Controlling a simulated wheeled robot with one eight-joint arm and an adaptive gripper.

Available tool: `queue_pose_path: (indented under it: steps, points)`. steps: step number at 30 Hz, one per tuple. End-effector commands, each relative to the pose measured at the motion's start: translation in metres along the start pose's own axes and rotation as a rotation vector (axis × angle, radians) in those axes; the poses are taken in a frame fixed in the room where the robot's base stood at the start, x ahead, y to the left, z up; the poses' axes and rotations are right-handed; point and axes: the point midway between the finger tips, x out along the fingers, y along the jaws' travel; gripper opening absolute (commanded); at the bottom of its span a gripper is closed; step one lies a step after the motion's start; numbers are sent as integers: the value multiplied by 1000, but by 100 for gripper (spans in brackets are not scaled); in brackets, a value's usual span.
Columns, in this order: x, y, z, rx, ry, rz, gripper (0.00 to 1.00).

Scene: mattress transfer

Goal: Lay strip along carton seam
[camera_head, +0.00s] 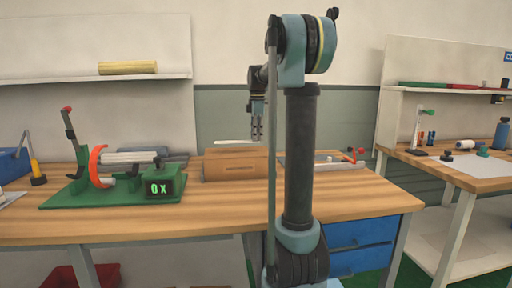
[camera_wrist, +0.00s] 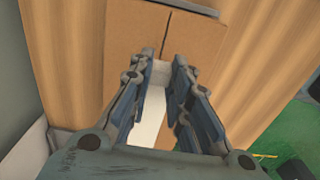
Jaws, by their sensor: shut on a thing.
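The brown carton (camera_head: 232,167) sits on the wooden workbench. In the wrist view the carton (camera_wrist: 128,45) shows its top, with a dark seam (camera_wrist: 166,35) running down the middle toward my fingertips. A thin white strip (camera_head: 232,142) is above the carton. My gripper (camera_head: 257,136) points down at the strip's right end. In the wrist view my gripper (camera_wrist: 163,75) is shut on the white strip (camera_wrist: 152,113), which shows between the fingers, roughly in line with the seam. The fingers hide part of the strip, and I cannot tell whether it touches the carton.
A green fixture (camera_head: 120,193) with an orange ring and a display box (camera_head: 159,186) stands left of the carton. A grey tray (camera_head: 325,163) lies to its right. A shelf (camera_head: 60,80) with a yellow roll (camera_head: 127,68) hangs behind. The bench front (camera_head: 225,213) is clear.

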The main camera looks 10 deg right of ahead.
Motion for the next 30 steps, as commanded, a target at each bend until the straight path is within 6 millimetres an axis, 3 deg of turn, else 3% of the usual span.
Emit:
queue_pose_path:
  steps: [13, 23, 24, 26, 30]
  points:
    - [43, 1, 0, 1, 0, 0, 7]
    - [46, 1, 1, 2, 0, 0, 7]
    - [46, 0, 2, 2, 0, 0, 24]
    - [46, 0, 2, 2, 0, 0, 38]
    - [46, 0, 2, 3, 0, 0, 38]
